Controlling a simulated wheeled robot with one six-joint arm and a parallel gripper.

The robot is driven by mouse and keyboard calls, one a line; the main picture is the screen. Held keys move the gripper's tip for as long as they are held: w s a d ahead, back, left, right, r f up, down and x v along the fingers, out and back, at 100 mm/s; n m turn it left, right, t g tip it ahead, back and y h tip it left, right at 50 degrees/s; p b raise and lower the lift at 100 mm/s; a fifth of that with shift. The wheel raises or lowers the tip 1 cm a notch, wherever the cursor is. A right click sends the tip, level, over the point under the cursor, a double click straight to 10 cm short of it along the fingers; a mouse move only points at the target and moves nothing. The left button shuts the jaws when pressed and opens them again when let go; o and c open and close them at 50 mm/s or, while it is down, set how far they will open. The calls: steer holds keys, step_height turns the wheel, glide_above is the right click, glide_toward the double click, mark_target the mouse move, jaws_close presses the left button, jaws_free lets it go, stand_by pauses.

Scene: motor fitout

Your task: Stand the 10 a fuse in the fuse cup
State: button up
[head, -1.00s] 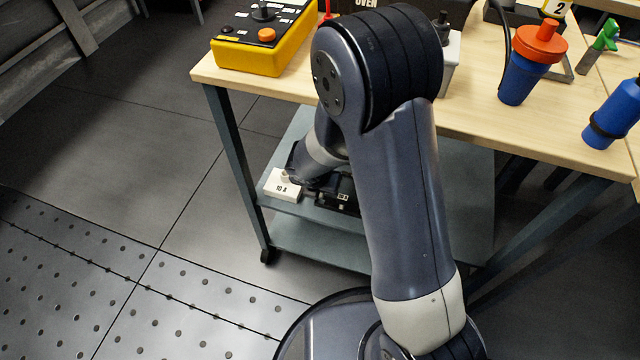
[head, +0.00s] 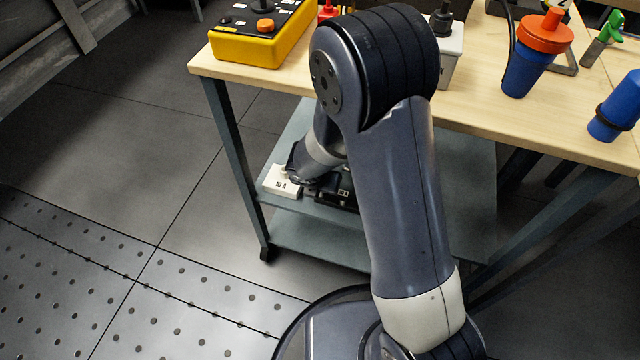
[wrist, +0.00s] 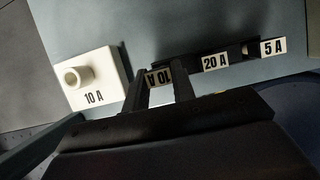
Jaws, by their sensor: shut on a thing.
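The fuse cup is a white block with a raised round socket (wrist: 78,77) and a "10 A" label, at the left in the wrist view. Only the fuse's labelled part shows between the fingers, with the label upside down. The rest of it is hidden. In the head view my arm covers most of the gripper.
A dark holder beside the fingers bears labels "20 A" (wrist: 215,62) and "5 A" (wrist: 273,47). The grey shelf (head: 350,240) is under a wooden bench (head: 480,105). A bench leg (head: 235,165) stands left of the cup. A yellow control box (head: 262,45) is on top.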

steer(key=shift+f+b, duration=0.4)
steer(key=shift+f, duration=0.2)
steer(key=o, duration=1)
steer(key=shift+o, duration=0.2)
steer(key=p+v, duration=0.5)
steer(key=v, duration=0.6)
steer(key=shift+w+f, duration=0.1)
steer(key=b+x, duration=0.5)
steer(key=x, duration=0.5)
steer(key=shift+f, duration=0.3)
steer(key=shift+w+d, duration=0.1)
steer(key=shift+w, duration=0.05)
steer(key=shift+r+p, duration=0.5)
steer(key=shift+r, duration=0.1)
steer(key=shift+f, duration=0.1)
